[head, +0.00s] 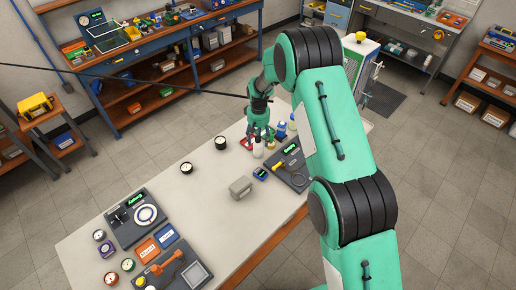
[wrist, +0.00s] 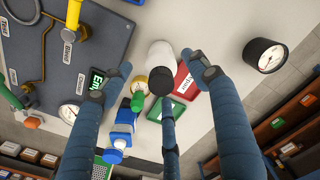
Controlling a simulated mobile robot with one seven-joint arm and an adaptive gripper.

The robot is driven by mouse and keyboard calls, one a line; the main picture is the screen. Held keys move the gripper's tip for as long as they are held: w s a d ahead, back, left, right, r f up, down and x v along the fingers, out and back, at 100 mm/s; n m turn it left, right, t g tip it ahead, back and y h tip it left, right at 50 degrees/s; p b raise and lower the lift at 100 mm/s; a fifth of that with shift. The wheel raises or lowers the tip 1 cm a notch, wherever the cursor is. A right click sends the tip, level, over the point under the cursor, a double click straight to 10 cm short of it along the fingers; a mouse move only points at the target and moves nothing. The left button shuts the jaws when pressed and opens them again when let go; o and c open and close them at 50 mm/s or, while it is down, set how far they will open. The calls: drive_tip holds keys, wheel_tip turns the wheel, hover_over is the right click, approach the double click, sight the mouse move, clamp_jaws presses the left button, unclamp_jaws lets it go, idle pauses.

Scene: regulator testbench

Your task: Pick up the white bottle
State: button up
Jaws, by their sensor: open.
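The white bottle (head: 258,150) stands on the pale workbench, directly under my gripper (head: 259,132) in the head view. In the wrist view the white bottle (wrist: 160,56) shows a white body and a dark end. It lies between the spread fingers of my gripper (wrist: 158,74), with one finger on each side and a third below it in the picture. The fingers are open, and gaps show between the side fingers and the bottle. I cannot tell whether the third finger touches it.
A black round gauge (wrist: 265,56) stands to the right. A dark panel (wrist: 60,50) lies left.

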sight(258, 145)
drive_tip(key=shift+f, duration=0.1)
drive_tip(key=shift+a+f+p, duration=0.1)
drive_tip(key=shift+f+p, duration=0.4)
drive_tip(key=shift+f, duration=2)
drive_tip(key=shift+s, duration=0.1)
drive_tip(key=shift+c, duration=0.3)
drive_tip(key=c, duration=1.3)
